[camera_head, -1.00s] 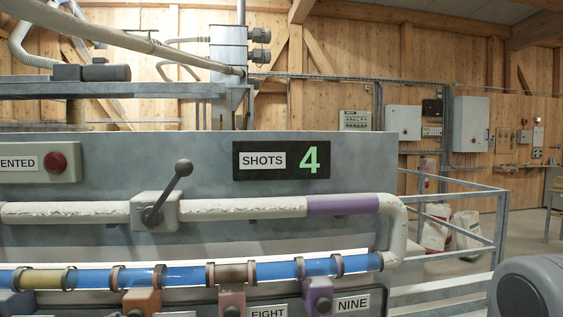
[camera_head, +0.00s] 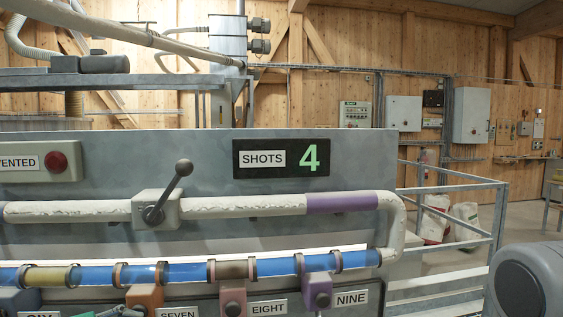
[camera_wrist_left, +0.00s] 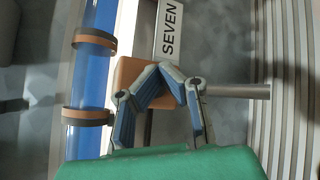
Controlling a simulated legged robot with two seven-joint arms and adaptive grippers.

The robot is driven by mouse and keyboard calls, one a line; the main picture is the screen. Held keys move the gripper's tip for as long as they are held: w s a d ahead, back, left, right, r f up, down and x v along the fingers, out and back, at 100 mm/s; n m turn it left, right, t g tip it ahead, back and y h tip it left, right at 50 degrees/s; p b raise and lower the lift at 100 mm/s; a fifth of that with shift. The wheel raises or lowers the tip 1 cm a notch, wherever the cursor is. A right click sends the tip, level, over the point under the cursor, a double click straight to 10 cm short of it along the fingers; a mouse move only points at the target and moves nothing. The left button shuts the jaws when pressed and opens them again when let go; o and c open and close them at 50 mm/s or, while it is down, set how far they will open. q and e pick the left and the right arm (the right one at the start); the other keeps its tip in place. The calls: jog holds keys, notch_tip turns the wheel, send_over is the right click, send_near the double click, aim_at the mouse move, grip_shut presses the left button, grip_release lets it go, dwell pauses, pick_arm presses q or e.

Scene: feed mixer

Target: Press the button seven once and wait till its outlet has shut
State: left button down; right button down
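The SEVEN label (camera_head: 178,314) is at the bottom edge of the head view, beside an orange block (camera_head: 144,298) under the blue pipe. In the left wrist view the SEVEN label (camera_wrist_left: 170,30) appears sideways, above the orange block (camera_wrist_left: 130,75). My left gripper (camera_wrist_left: 168,82) has its fingertips together in front of that block and appears empty. Its fingers cover part of the block, and I cannot make out a button there or tell whether they touch. A metal tube (camera_wrist_left: 238,90) runs right from behind the fingers. My right gripper is not in view.
A black SHOTS display (camera_head: 281,158) shows a green 4. A lever (camera_head: 168,190) sits on the white pipe. Blocks beside the EIGHT (camera_head: 268,309) and NINE (camera_head: 351,298) labels stand to the right. A grey railing (camera_head: 450,205) lies beyond.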

pick_arm(q)
jog(key=shift+r, duration=0.1)
jog(key=s+d+p, duration=0.1)
jog(key=s+p, duration=0.1)
jog(key=s, duration=0.4)
jog(key=shift+d, duration=0.2)
jog(key=shift+f, duration=0.25)
dwell(0.4)
